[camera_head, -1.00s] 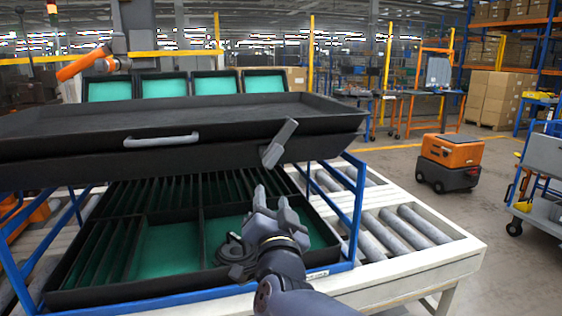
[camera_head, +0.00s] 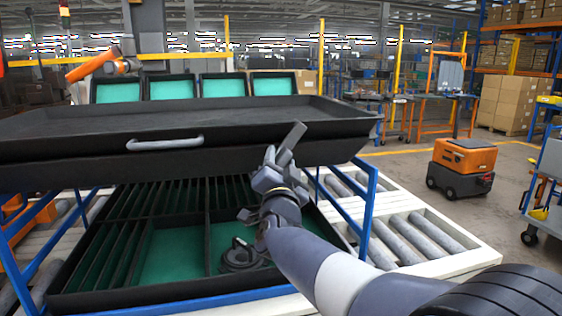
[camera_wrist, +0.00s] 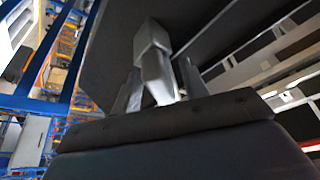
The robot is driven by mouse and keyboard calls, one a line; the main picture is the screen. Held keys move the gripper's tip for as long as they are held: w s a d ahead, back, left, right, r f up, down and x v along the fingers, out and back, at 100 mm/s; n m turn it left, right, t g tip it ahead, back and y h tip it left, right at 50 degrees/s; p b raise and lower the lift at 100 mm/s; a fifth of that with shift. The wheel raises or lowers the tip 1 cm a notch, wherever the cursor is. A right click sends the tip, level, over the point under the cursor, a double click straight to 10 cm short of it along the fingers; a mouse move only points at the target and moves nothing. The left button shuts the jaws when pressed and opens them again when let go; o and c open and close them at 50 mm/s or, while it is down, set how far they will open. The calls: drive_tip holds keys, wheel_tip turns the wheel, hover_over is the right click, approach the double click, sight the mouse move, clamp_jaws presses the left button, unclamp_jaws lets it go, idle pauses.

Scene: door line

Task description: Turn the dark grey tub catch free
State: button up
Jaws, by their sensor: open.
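The dark grey tub (camera_head: 80,165) sits tilted on the blue frame, with a light grey handle (camera_head: 165,143) on its front wall. The catch (camera_head: 292,139) is a grey lever at the tub's front right, slanting up to the right. My gripper (camera_head: 268,172) is open at the catch's lower part and hides some of it. In the wrist view the catch (camera_wrist: 152,45) stands between the two spread fingers of my gripper (camera_wrist: 157,88). I cannot tell whether the fingers touch it.
Below the tub is a lower tray (camera_head: 180,245) with dividers, a green floor and a coiled black cable (camera_head: 240,256). A blue frame post (camera_head: 368,210) stands right of my gripper. Rollers (camera_head: 420,232) lie further right. An orange cart (camera_head: 462,165) stands on the floor.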

drive_tip(key=shift+w, duration=0.15)
clamp_jaws()
idle(0.4)
